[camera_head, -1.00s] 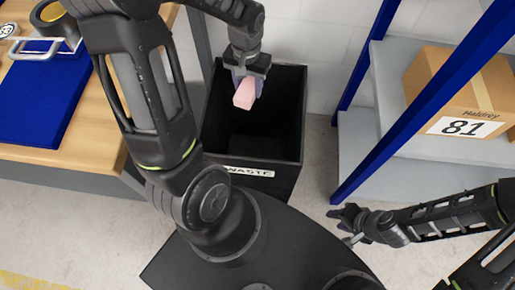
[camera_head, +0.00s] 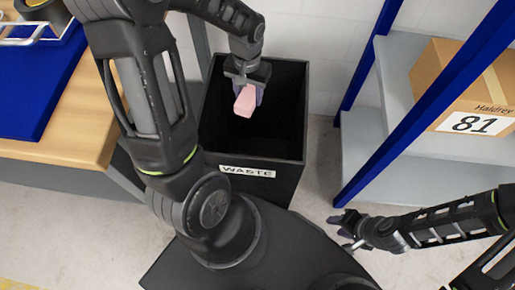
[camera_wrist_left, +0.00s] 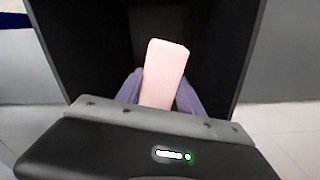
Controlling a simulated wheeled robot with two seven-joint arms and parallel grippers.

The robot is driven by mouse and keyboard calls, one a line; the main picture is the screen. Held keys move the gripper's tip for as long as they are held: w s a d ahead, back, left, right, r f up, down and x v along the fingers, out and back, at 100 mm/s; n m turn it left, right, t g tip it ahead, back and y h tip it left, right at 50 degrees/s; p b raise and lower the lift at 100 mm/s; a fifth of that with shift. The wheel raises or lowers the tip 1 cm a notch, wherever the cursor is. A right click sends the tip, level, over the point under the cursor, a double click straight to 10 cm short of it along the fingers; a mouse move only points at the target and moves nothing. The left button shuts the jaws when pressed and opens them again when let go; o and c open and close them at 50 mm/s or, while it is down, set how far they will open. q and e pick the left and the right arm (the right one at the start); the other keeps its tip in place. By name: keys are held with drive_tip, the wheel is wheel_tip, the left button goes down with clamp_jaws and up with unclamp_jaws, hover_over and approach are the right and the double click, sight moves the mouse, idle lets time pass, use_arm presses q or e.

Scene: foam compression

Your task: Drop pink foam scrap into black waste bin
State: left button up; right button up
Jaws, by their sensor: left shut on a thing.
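The pink foam scrap (camera_head: 245,100) is a small pale pink block. My left gripper (camera_head: 248,92) is shut on it and holds it over the open mouth of the black waste bin (camera_head: 278,178). In the left wrist view the pink foam scrap (camera_wrist_left: 165,75) stands out between the fingers of my left gripper (camera_wrist_left: 158,95), with the dark bin walls (camera_wrist_left: 75,50) around it. The bin carries a white WASTE label on its front. My right gripper (camera_head: 347,228) is low at the right, away from the bin; its fingers look apart with nothing between them.
A wooden-topped table (camera_head: 60,145) with a blue item (camera_head: 35,90) on it stands left of the bin. A shelf with blue posts (camera_head: 365,110) stands to the right, bearing a cardboard box (camera_head: 465,85) marked 81. Grey floor shows between bin and shelf.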

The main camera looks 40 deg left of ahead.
use_arm(q)
drive_tip(key=o, duration=1.4)
wheel_tip(320, 180, up, 8)
drive_tip(key=shift+f+p, duration=0.1)
drive_tip(key=shift+p, duration=0.8)
drive_tip(key=shift+d, duration=0.1)
